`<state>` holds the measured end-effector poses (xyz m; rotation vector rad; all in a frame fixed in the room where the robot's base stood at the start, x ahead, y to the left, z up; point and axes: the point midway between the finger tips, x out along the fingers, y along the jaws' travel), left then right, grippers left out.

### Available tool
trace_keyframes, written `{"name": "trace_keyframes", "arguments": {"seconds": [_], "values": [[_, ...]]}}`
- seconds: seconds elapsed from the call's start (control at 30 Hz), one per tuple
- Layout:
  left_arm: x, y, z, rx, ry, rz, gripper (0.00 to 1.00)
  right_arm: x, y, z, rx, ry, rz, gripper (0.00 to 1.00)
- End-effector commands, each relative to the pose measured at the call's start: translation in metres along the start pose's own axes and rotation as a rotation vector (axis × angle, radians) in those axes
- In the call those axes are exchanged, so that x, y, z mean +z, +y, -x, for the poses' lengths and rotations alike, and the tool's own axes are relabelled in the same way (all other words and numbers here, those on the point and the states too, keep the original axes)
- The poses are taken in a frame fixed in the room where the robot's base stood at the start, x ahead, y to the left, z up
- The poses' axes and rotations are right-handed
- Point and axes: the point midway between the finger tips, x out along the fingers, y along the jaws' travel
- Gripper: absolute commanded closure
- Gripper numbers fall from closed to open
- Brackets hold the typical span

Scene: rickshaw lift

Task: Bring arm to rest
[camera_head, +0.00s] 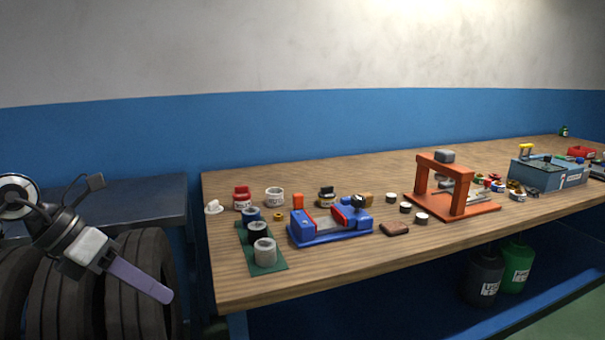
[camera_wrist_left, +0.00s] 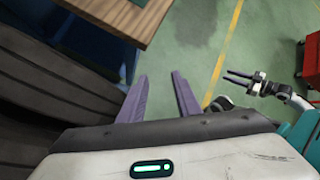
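My left gripper (camera_head: 166,295) hangs at the left of the head view, in front of the tyres and left of the workbench (camera_head: 330,270). In the left wrist view its two purple fingers stand apart with only green floor between them, so the left gripper (camera_wrist_left: 160,84) is open and empty. My right gripper (camera_wrist_left: 227,75) shows small at the right of the left wrist view. Its two thin fingers are apart with nothing between them. It is not in the head view.
Black tyres (camera_head: 60,300) stand under a dark shelf (camera_head: 150,195) beside the left gripper. The bench holds a blue vise (camera_head: 325,228), an orange press (camera_head: 457,190), a blue-grey toolbox (camera_head: 548,173) and jars. A red cabinet (camera_wrist_left: 312,65) stands at the right; green floor (camera_wrist_left: 190,30) is clear.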

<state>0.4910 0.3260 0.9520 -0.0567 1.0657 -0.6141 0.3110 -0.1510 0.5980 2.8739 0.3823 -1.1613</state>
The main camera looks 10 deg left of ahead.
Motion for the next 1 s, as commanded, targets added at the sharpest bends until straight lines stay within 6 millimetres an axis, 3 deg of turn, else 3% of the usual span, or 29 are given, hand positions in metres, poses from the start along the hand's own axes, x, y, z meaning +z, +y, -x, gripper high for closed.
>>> {"name": "trace_keyframes", "arguments": {"seconds": [0.17, 0.23, 0.33, 0.43, 0.53, 0.67, 0.73, 0.9, 1.0], "values": [[0.008, -0.072, -0.062, -0.322, -0.105, 0.094, 0.7, 0.002, 0.0, 0.002, 0.0, -0.008, -0.002, 0.69], [0.014, -0.115, -0.086, -0.527, -0.187, 0.218, 0.7, 0.003, 0.0, 0.003, 0.0, -0.011, -0.003, 0.69], [0.028, -0.157, -0.104, -0.802, -0.331, 0.501, 0.7, 0.005, 0.0, 0.005, 0.001, -0.016, -0.005, 0.69], [0.036, -0.161, -0.117, -0.995, -0.468, 0.875, 0.7, 0.006, 0.0, 0.006, 0.002, -0.02, -0.006, 0.69], [0.022, -0.134, -0.141, -1.088, -0.585, 1.323, 0.7, 0.005, 0.0, 0.008, 0.002, -0.019, -0.008, 0.69], [-0.043, -0.089, -0.193, -1.046, -0.679, 1.936, 0.7, 0.003, 0.001, 0.01, 0.003, -0.018, -0.008, 0.69], [-0.087, -0.076, -0.22, -0.97, -0.696, 2.205, 0.7, 0.002, 0.001, 0.011, 0.004, -0.018, -0.008, 0.69], [-0.195, -0.078, -0.269, -0.73, -0.669, 2.719, 0.7, 0.002, 0.002, 0.012, 0.006, -0.019, -0.008, 0.69], [-0.243, -0.091, -0.286, -0.597, -0.633, 2.916, 0.7, 0.002, 0.003, 0.012, 0.006, -0.02, -0.008, 0.69]]}}
